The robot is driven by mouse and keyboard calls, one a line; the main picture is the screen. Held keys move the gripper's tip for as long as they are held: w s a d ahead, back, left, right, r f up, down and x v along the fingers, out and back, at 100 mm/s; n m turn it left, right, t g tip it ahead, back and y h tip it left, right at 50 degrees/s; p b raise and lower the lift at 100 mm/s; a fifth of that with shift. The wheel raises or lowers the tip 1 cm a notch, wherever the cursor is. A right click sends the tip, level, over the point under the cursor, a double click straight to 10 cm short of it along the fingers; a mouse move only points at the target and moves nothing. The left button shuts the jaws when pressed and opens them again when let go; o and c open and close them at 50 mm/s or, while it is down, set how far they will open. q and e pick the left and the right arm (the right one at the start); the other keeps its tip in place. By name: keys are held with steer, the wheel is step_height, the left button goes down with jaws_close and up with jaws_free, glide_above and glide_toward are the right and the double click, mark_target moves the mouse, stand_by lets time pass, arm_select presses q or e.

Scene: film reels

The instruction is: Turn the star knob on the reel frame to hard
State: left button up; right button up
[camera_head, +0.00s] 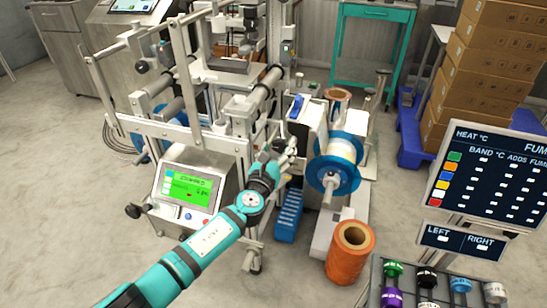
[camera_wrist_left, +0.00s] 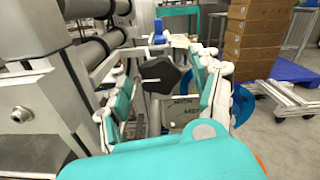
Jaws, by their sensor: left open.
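The black star knob (camera_wrist_left: 160,74) shows in the left wrist view on the reel frame, facing me between my left gripper's fingers. My left gripper (camera_wrist_left: 159,63) is open, one finger on each side of the knob; I see no clear contact. A plate with dark lettering (camera_wrist_left: 185,108) sits behind and below the knob, too small to read surely. My right gripper is not in view.
A blue-flanged reel (camera_head: 335,165) is mounted right of my gripper. An orange roll (camera_head: 350,250) stands on the floor. A control panel (camera_head: 188,190) is beside my arm. A rack of coloured rolls (camera_head: 430,290) and a screen (camera_head: 490,185) are at right, with stacked boxes (camera_head: 490,80) behind.

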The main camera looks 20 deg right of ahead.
arm_select(q)
steer(key=v, duration=1.2)
steer(key=shift+f, duration=0.1)
